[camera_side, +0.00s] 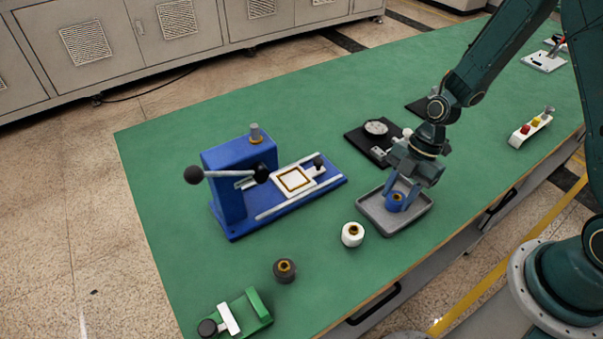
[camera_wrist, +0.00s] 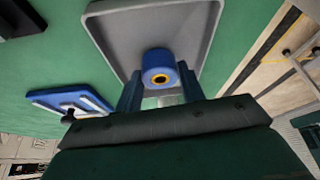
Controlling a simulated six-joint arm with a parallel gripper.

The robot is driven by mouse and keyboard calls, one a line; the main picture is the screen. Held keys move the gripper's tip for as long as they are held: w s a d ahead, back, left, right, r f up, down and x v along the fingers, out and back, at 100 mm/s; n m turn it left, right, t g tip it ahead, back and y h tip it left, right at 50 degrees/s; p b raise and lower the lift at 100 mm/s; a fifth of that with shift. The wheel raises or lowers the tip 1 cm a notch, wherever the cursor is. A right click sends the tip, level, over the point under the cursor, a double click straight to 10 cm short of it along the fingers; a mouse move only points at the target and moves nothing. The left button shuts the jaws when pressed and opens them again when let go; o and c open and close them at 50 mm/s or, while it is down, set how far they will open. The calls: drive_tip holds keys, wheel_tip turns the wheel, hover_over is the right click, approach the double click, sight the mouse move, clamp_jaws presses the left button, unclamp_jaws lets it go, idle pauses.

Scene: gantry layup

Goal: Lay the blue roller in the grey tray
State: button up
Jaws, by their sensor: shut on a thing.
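The blue roller (camera_side: 395,200) is a short blue cylinder with a brass-ringed hole in its end. My gripper (camera_side: 402,195) is shut on it, one finger on each side. In the side view the roller is over the grey tray (camera_side: 372,216), inside the outline of its rim. In the wrist view the blue roller (camera_wrist: 159,68) sits between the fingertips of my gripper (camera_wrist: 160,85), at the near part of the grey tray (camera_wrist: 108,38). I cannot tell whether the roller touches the tray floor. The tray shows nothing else in it.
A blue press (camera_side: 238,180) is at left, a black fixture (camera_side: 370,142) behind the tray, a green fixture (camera_side: 245,312) at front left. The green table (camera_side: 180,150) is clear behind the press.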

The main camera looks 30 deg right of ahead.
drive_tip(key=shift+f, duration=0.15)
drive_tip(key=o, duration=1.1)
drive_tip(key=v, duration=1.2)
drive_tip(key=shift+r, duration=0.25)
